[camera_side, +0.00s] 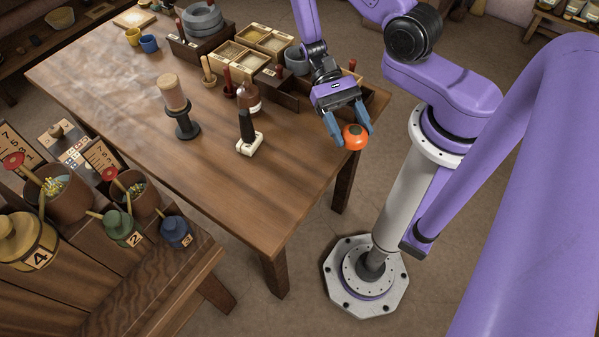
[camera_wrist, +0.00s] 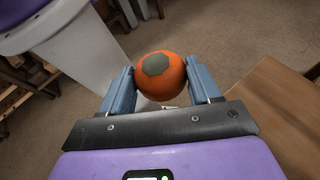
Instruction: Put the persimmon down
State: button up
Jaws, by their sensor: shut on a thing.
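The persimmon (camera_side: 355,137) is a round orange fruit with a dark grey-green top. My gripper (camera_side: 349,126) is shut on it, with one blue finger on each side. In the wrist view the persimmon (camera_wrist: 160,76) sits between the two fingertips (camera_wrist: 158,84), its grey-green cap facing the camera. In the side view the gripper and fruit appear at the right edge of the wooden table (camera_side: 230,190). The wrist view shows floor behind the fruit and the table (camera_wrist: 285,115) to the right, so the fruit appears held clear of the tabletop.
A divided dark box (camera_side: 290,92) stands near the gripper. A brown bottle (camera_side: 249,97), a black-handled white-based tool (camera_side: 248,138) and a dark stand with a tan cylinder (camera_side: 174,92) are on the table. Small wooden trays (camera_side: 238,56) stand behind. The front of the tabletop is clear.

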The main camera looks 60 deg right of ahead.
jog(key=w+a+f+m+t+y, duration=0.2)
jog(key=w+a+m+t+y, duration=0.2)
jog(key=m, duration=0.1)
jog(key=m+t+y, duration=0.3)
jog(key=m+t, duration=0.3)
send_over(302, 169)
notch_tip(302, 169, down, 4)
jog(key=f, duration=0.1)
jog(key=shift+h, duration=0.3)
jog(key=shift+f, duration=3.5)
jog(key=shift+f, duration=0.1)
jog(key=o, duration=1.1)
